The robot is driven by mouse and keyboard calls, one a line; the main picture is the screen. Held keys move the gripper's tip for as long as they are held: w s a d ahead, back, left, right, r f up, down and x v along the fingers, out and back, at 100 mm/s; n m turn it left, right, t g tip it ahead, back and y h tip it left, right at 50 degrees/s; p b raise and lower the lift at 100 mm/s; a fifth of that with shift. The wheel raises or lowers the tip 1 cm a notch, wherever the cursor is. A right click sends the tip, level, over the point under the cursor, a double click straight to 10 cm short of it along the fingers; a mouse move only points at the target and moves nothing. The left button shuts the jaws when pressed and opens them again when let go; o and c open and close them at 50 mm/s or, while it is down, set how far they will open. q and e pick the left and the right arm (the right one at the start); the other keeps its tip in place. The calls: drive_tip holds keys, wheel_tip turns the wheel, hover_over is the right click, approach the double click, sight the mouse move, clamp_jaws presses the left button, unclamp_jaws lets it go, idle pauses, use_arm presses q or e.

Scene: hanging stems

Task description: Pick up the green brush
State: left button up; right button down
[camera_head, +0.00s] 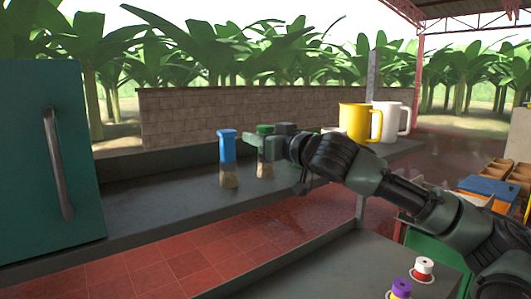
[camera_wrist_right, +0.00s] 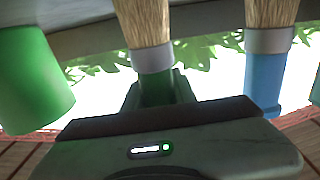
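The green brush (camera_head: 265,170) is upright on the grey counter with its bristles down and its green handle up. It also shows in the right wrist view (camera_wrist_right: 152,58), where its green handle lies between my right fingers. My right gripper (camera_head: 262,146) is at the handle, just above the bristles. The fingers flank the handle closely, but I cannot tell whether they press on it. Whether the bristles touch the counter is unclear. My left gripper is not in view.
A blue brush (camera_head: 228,150) is just left of the green one, also bristles down. A yellow mug (camera_head: 355,121) and a white mug (camera_head: 390,121) stand farther right. A green cylindrical object (camera_wrist_right: 32,80) is beside the brush in the wrist view.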

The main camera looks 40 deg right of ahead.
drive_tip(key=shift+r, duration=0.1)
wheel_tip(320, 180, up, 20)
drive_tip(key=p, duration=1)
drive_tip(key=shift+p, duration=0.35)
